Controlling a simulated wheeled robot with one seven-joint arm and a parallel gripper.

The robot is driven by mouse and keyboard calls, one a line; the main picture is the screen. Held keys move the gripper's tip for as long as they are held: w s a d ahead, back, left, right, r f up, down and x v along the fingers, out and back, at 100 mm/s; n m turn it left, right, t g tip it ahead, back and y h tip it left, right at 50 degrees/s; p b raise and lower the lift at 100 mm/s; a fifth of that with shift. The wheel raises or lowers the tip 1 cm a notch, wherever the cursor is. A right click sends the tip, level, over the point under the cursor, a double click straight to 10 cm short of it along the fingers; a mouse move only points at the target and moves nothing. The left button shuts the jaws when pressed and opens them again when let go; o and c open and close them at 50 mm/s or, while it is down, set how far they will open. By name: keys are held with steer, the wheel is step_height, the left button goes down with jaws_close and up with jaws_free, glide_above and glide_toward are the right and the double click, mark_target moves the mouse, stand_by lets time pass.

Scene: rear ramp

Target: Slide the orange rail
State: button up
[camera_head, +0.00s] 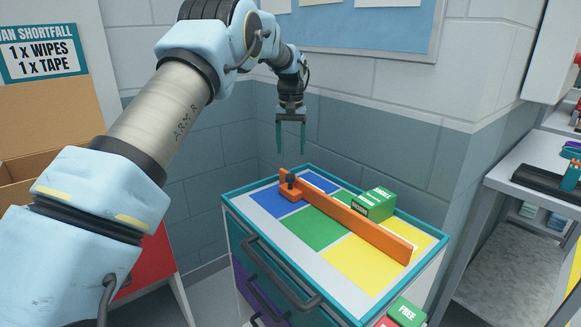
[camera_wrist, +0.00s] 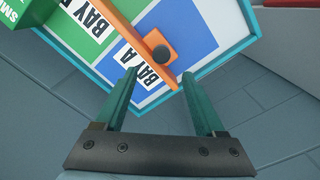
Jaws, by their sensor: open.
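The orange rail (camera_head: 345,216) stands as a long upright strip across the cabinet top, over its blue, green and yellow patches. A dark knob (camera_head: 291,180) sits on an orange block at its blue end. In the wrist view, the orange rail (camera_wrist: 128,32) runs from the upper left, and the dark knob (camera_wrist: 161,53) lies beyond the fingertips. My gripper (camera_head: 290,152) is open and empty, fingers pointing down, above the blue end and apart from the rail. Its two green fingers also show in the wrist view (camera_wrist: 165,85).
A green box (camera_head: 374,204) stands on the cabinet top behind the rail. The top has a teal rim (camera_head: 290,277). Walls stand close behind it. A shelf (camera_head: 541,172) is at the right, and a brown carton (camera_head: 50,125) is at the left. A green FREE block (camera_head: 407,312) is near the front right corner.

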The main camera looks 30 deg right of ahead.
mark_target(290, 175)
step_height(290, 175, down, 9)
steer(key=shift+a+p, duration=0.1)
steer(key=shift+p, duration=1.05)
jaws_close()
stand_by(0.6)
